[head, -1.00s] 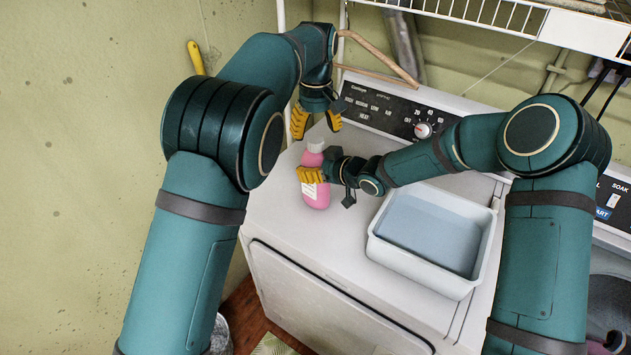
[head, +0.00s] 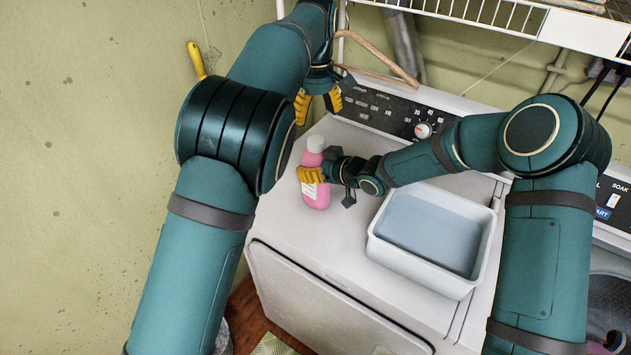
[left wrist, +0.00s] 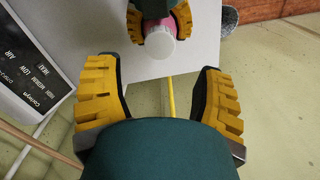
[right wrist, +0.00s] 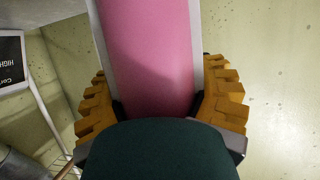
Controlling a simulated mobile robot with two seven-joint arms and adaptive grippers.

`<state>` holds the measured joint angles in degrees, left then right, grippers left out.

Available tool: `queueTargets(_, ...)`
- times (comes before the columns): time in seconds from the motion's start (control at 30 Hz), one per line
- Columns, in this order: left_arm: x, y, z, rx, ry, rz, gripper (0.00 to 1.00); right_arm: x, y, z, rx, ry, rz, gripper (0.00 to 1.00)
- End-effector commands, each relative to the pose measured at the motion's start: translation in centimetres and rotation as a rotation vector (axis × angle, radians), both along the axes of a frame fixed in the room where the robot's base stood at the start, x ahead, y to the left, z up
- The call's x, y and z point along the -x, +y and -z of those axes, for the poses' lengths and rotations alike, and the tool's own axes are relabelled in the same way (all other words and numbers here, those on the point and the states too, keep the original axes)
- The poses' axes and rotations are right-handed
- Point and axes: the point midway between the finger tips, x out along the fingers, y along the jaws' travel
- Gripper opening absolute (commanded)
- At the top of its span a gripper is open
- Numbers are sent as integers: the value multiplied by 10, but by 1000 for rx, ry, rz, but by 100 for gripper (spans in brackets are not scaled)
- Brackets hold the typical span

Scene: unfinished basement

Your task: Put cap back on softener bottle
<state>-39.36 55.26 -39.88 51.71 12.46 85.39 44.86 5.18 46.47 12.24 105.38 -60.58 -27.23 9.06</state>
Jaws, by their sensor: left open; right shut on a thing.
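The pink softener bottle (head: 318,192) stands upright on the dryer top, with a round white cap (head: 316,143) on its top. The cap also shows from above in the left wrist view (left wrist: 160,46); whether it is fully seated cannot be told. My right gripper (head: 312,175) is shut around the bottle's body, which fills the space between its fingers in the right wrist view (right wrist: 148,60). My left gripper (head: 318,102) is open and empty, above and behind the bottle, apart from the cap. In the left wrist view nothing is between its fingers.
A white tub (head: 402,252) with bluish contents stands right of the bottle. The control panel (head: 385,112) rises at the back. A wire shelf (head: 470,14) hangs above. The dryer top (head: 275,215) is clear in front of the bottle.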

Motion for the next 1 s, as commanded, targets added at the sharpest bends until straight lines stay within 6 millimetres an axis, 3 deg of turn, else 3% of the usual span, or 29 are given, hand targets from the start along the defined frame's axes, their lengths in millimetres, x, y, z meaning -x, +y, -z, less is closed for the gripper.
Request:
queueTargets(0.23, 0, 0, 11, -1, 2, 1, 68, 0, 0, 0, 0, 0, 0, 0)
queueTargets(0.7, 0, 0, 73, -1, 1, 1, 68, 0, 0, 0, 0, 0, 0, 0)
queueTargets(1.0, 0, 0, 81, -1, -1, 1, 68, 0, 0, 0, 0, 0, 0, 0)
